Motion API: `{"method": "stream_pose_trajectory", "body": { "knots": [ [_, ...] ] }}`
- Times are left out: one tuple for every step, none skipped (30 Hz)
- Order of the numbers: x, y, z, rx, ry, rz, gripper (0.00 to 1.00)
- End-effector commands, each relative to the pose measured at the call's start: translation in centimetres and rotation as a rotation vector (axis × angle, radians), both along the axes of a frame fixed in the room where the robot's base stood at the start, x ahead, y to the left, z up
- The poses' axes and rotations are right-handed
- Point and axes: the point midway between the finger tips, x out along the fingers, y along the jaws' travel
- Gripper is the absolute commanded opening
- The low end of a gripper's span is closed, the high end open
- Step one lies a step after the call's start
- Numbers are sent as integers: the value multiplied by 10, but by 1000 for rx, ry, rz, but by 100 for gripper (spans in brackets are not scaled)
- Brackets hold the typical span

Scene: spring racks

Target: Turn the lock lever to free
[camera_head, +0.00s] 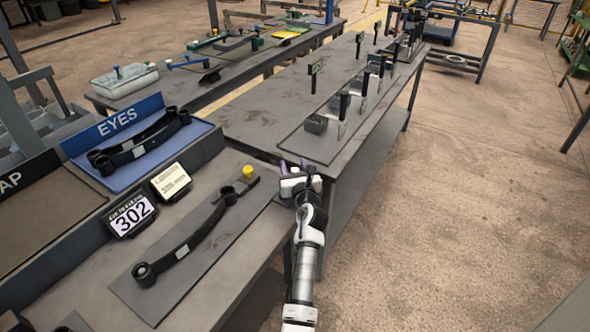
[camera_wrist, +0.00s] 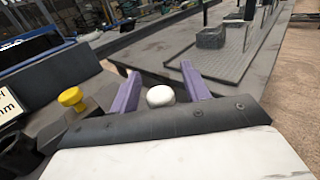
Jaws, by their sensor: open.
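I cannot clearly make out a lock lever. A yellow knob (camera_head: 248,172) stands on a small dark block at the far end of the near bench's mat; it also shows at left in the wrist view (camera_wrist: 71,98). Whether it belongs to the lock is not clear. My gripper (camera_head: 293,163) is to the right of this knob, near the bench's right edge and apart from it. In the wrist view its purple fingers (camera_wrist: 158,82) are spread. A white rounded piece shows between their bases, perhaps part of my gripper. No workpiece shows between the fingertips.
A long dark arm (camera_head: 190,240) lies on the near bench's mat. A similar arm (camera_head: 138,143) lies in the blue EYES tray (camera_head: 205,128). A 302 sign (camera_head: 132,214) stands nearby. The long bench (camera_head: 270,115) beyond holds several posts and blocks. Open floor lies right.

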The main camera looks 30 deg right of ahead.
Motion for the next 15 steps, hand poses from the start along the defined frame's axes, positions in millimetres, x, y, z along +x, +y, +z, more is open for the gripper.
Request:
{"method": "stream_pose_trajectory", "body": {
  "knots": [
    [-1,0,0,0,0,0,47],
    [-3,1,0,0,0,0,47],
    [-6,1,-1,1,0,-1,47],
    [-9,2,-2,1,0,-1,47],
    [-12,3,-2,1,0,-1,47],
    [-18,4,-2,0,0,0,47],
    [-23,6,-2,0,1,0,47],
    [-28,7,-2,0,0,-1,47],
    [-36,9,-3,1,1,-1,47],
    [-42,10,-3,1,0,-1,47],
    [-49,11,-3,1,0,-2,47],
    [-58,13,-3,-1,0,-3,47],
    [-65,15,-4,0,2,-2,47],
    [-71,17,-4,-1,1,-2,47],
    [-80,19,-4,-1,1,-2,47]
  ]
}}
